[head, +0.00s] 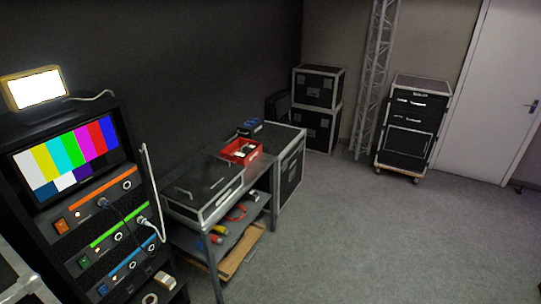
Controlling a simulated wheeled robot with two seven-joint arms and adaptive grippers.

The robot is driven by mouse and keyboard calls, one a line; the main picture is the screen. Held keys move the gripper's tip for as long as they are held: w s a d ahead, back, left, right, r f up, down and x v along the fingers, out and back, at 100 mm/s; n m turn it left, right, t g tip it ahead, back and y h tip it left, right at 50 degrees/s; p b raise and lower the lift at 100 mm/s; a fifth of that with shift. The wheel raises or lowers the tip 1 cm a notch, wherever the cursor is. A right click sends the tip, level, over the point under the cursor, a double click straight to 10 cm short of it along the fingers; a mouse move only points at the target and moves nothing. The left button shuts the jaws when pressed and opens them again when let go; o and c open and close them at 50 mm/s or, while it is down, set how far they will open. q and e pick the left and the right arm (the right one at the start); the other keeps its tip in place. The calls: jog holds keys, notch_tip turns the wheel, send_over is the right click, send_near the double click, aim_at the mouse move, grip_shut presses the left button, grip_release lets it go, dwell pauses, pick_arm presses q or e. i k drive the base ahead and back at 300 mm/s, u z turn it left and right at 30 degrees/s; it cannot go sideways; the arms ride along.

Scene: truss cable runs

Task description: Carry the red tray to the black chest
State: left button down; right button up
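The red tray (257,156) sits on a raised surface at the middle left, beside a dark case; small items appear to lie in it, too small to name. Several black cases are in view. A black chest with drawers and metal edges (392,142) stands on a wheeled wooden base at the right, near the door. I cannot tell from the picture alone which black case the task means. Neither of my grippers is in view.
A metal work table (217,252) holds a flat black case (199,191). A rack with a colour-bar monitor (40,186) stands at the left. Two stacked black cases (336,90) and a truss tower (370,85) stand at the back. Grey floor (370,240) is clear.

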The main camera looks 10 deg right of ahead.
aim_at(276, 139)
jog(key=z, duration=0.25)
jog(key=k, duration=0.3)
jog(key=z, duration=1.2)
jog(key=i, duration=3.9)
jog(key=u, duration=1.15)
jog(key=i, duration=1)
jog(key=u, duration=1)
